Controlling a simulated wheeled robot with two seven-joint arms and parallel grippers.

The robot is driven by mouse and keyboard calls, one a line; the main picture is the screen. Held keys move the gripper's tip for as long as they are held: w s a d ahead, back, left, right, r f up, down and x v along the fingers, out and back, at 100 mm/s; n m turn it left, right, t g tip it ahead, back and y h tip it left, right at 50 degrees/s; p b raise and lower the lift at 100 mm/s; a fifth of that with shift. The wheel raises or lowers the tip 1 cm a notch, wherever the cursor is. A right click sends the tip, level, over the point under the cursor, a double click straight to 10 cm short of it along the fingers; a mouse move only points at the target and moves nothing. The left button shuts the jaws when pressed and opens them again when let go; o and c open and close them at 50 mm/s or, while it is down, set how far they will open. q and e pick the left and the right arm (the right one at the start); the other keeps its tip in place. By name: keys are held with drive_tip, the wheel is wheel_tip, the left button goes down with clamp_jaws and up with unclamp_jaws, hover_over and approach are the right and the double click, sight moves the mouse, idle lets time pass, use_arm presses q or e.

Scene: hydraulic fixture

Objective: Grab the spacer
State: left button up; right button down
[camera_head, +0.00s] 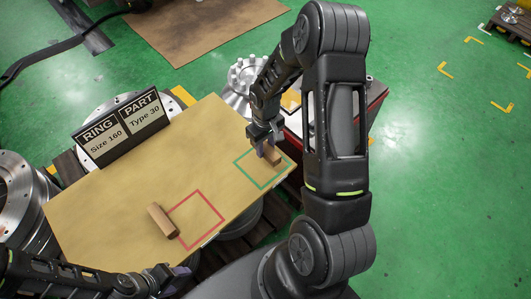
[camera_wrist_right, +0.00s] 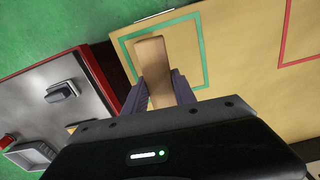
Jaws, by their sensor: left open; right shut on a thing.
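A small tan block, which looks like a spacer (camera_head: 273,156), is at the green square outline (camera_head: 244,172) on the board's right side. My right gripper (camera_head: 266,148) is shut on it from above. In the right wrist view the spacer (camera_wrist_right: 153,62) sits between the two fingers of my right gripper (camera_wrist_right: 160,88), with its far end over the green outline. A second brown block (camera_head: 162,221) lies by the left corner of the red square outline (camera_head: 196,220). My left gripper (camera_head: 170,278) is open and empty near the board's front edge, apart from both blocks.
The tan board (camera_head: 120,215) carries a black sign (camera_head: 122,125) reading RING Size 160 and PART Type 30 at its back left. Metal flanges (camera_head: 18,195) stand around it. A red and grey control box (camera_wrist_right: 70,100) is beside the board. The board's middle is clear.

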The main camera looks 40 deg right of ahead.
sight(265, 147)
wheel_tip(265, 147, up, 5)
drive_tip(key=shift+r, duration=0.15)
idle(0.6)
